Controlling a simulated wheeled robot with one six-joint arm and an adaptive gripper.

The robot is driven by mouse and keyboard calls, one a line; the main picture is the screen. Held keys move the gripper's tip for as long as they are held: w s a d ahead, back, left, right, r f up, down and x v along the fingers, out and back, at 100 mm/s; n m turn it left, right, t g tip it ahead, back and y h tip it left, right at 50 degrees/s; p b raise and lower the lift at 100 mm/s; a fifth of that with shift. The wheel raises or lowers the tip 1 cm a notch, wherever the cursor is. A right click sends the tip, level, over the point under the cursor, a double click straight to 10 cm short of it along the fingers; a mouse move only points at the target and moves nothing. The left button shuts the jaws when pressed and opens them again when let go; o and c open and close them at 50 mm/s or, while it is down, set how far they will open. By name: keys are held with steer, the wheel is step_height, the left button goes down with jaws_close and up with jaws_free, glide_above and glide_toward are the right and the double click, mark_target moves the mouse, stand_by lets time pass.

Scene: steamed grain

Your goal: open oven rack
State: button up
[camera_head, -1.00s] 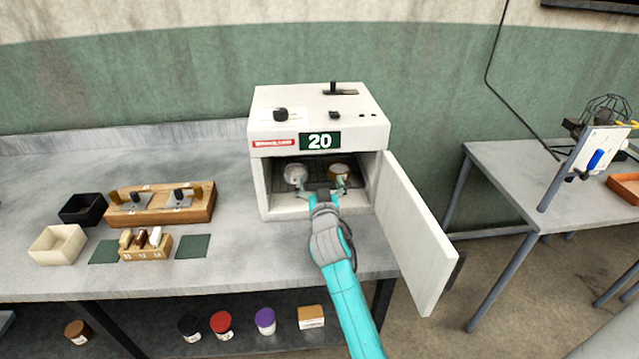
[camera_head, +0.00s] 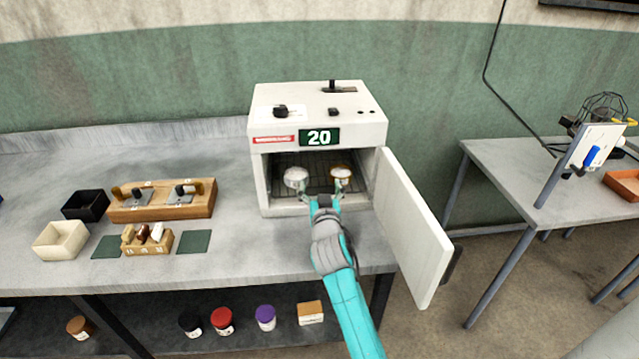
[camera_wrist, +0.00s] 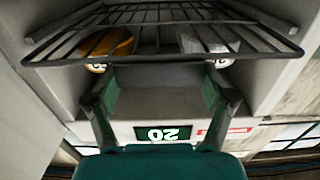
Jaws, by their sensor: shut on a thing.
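The white oven (camera_head: 268,183) stands on the bench with its door (camera_head: 412,225) swung open to the right. The dark wire oven rack (camera_head: 318,183) lies level inside the chamber, toward its opening. A white-topped tin (camera_head: 296,178) and a golden-topped tin (camera_head: 341,177) sit on it at left and right. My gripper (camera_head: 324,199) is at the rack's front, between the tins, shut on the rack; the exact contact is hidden. In the wrist view the rack (camera_wrist: 160,22) crosses the top, with my gripper's fingers (camera_wrist: 160,97) below it.
The open door stands close to the right of my arm. On the bench at left are a wooden block with metal fittings (camera_head: 160,212), a small wooden holder (camera_head: 147,247), a black box (camera_head: 86,206) and a cream box (camera_head: 61,240). A second table (camera_head: 500,170) stands at right.

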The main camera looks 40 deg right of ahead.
steer(key=v, duration=1.3)
steer(key=shift+s+a, duration=0.15)
steer(key=o, duration=1.5)
steer(key=shift+o, duration=0.2)
steer(key=v, duration=1.2)
